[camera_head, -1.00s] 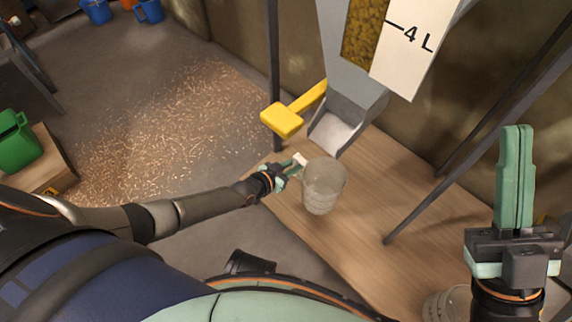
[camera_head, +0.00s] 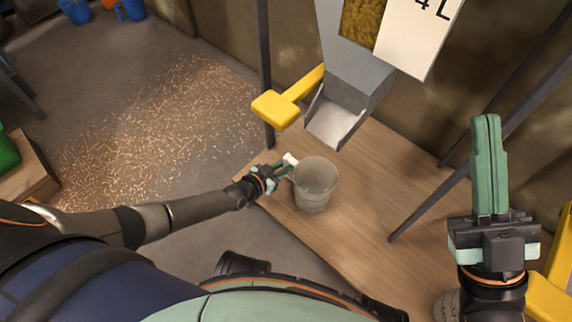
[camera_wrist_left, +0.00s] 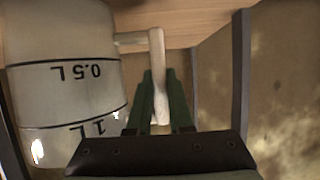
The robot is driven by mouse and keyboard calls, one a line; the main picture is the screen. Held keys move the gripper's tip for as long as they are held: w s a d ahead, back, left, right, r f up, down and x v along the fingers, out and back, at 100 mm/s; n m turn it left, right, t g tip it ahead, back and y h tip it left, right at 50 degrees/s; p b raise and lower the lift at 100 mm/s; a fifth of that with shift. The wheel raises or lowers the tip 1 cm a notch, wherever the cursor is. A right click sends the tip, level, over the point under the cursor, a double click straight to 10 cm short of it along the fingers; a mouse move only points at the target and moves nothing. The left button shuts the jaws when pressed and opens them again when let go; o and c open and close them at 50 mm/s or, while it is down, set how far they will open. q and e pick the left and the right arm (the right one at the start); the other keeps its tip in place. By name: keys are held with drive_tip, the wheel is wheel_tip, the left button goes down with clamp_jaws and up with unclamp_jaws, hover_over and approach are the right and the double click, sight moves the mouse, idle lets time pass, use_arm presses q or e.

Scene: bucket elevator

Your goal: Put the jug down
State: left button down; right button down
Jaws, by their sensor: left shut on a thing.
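The clear, greyish jug (camera_head: 314,188) is upright over the wooden bench top, below and slightly left of the metal chute. In the left wrist view, the jug (camera_wrist_left: 65,75) fills the left side and shows 0.5 L and 1 L marks upside down. My left gripper (camera_head: 281,170) is shut on its pale handle (camera_wrist_left: 157,70), between the green fingers. Whether the jug's base touches the bench is hard to tell. My right gripper (camera_head: 489,122) is raised at the right, its fingers together, with nothing between them.
The wooden bench top (camera_head: 385,190) has free room right of the jug. The grey chute (camera_head: 335,118), yellow lever (camera_head: 280,105) and dark posts stand around it. Another clear vessel (camera_head: 446,306) is partly hidden at the bottom right. Shavings (camera_head: 160,130) cover the floor.

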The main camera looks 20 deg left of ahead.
use_arm(q)
drive_tip(key=c, duration=0.8)
unclamp_jaws()
drive_tip(key=shift+f, duration=0.1)
drive_tip(key=shift+p+v, duration=3.3)
drive_tip(key=shift+v, duration=2.75)
use_arm(e)
wheel_tip(320, 180, up, 7)
drive_tip(key=shift+s+d+r+t, duration=0.2)
drive_tip(key=shift+d+t, duration=0.1)
drive_tip(key=shift+d, duration=0.15)
use_arm(q)
drive_tip(key=shift+d, duration=0.1)
